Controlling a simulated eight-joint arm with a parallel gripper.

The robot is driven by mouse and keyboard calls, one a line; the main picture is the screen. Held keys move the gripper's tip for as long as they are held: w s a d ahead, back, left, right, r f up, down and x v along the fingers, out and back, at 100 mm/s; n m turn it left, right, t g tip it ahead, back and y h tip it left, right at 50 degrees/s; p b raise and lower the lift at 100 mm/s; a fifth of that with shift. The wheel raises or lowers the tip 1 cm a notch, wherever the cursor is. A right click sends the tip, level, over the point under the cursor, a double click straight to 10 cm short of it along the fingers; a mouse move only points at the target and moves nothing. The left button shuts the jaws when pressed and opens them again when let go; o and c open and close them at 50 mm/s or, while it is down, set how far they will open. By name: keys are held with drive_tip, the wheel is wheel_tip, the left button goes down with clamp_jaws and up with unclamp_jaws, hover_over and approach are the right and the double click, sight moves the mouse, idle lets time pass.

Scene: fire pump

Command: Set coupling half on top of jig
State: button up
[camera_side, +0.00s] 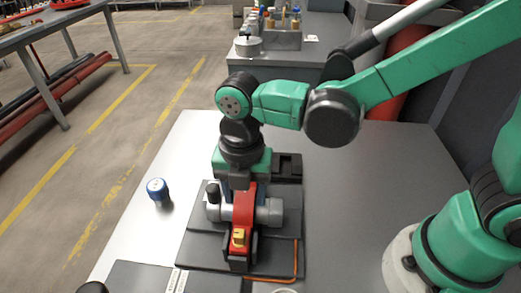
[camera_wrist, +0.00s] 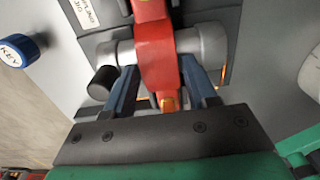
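A red part (camera_wrist: 157,45) with a yellow-orange piece at one end lies across a grey cylinder (camera_wrist: 212,45). I take this assembly to be the coupling half, but no label on it confirms that. In the side view the red part (camera_side: 244,208) sits at the dark stepped plate (camera_side: 197,238), which appears to be the jig. A partly cut-off label reading "JIG" shows in the wrist view (camera_wrist: 82,12). My gripper (camera_wrist: 160,62) points down with its blue fingers either side of the red part. Contact at the fingertips is unclear. What lies under the cylinder is hidden.
A blue-capped item marked KEY (camera_side: 157,190) stands on the light table left of the plate. A black knob (camera_wrist: 102,82) sits by the cylinder's left end. An orange line (camera_side: 270,278) edges the plate's front.

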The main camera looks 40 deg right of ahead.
drive_tip(key=shift+r, duration=0.1)
drive_tip(key=shift+r, duration=1.7)
drive_tip(key=o, duration=0.7)
drive_tip(key=shift+o, duration=0.2)
wheel_tip(320, 180, up, 7)
drive_tip(key=shift+d, duration=0.1)
